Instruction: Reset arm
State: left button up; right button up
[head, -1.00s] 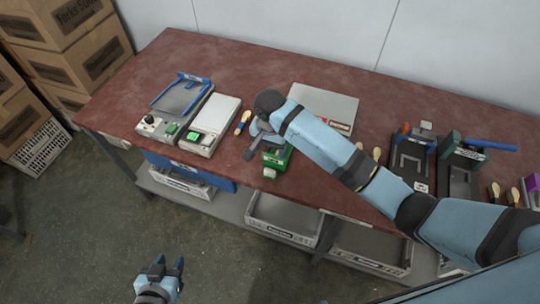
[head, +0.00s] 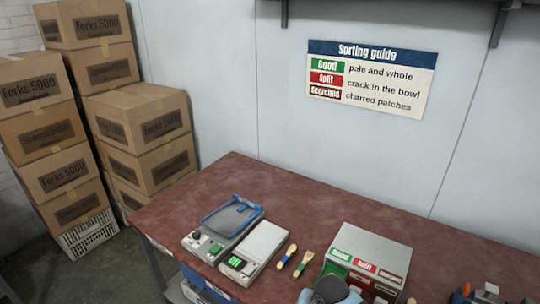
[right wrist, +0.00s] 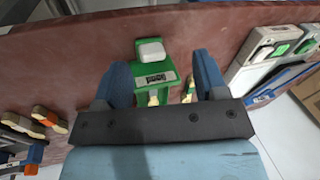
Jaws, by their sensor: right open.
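My right gripper (right wrist: 161,64) is open, its two blue fingers apart above the table. My left gripper is in neither view.
On the red-brown table (head: 190,205) stand a blue-framed press (head: 225,225), a white scale (head: 255,247) with a green display, two spoons (head: 289,254) and a labelled sorting box (head: 368,252). Cardboard cartons (head: 140,130) stack at left. A sorting guide (head: 370,78) hangs on the wall.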

jog(key=s+d+f+n+t, duration=0.1)
jog(key=s+d+n+t, duration=0.2)
jog(key=s, duration=0.6)
jog(key=s+d+f+n+t, duration=0.2)
jog(key=s+d+n+t, duration=0.2)
jog(key=s, duration=0.6)
jog(key=shift+d+f+t+y, duration=0.2)
jog(key=shift+d+t+y, duration=0.2)
jog(key=shift+d+t, duration=0.7)
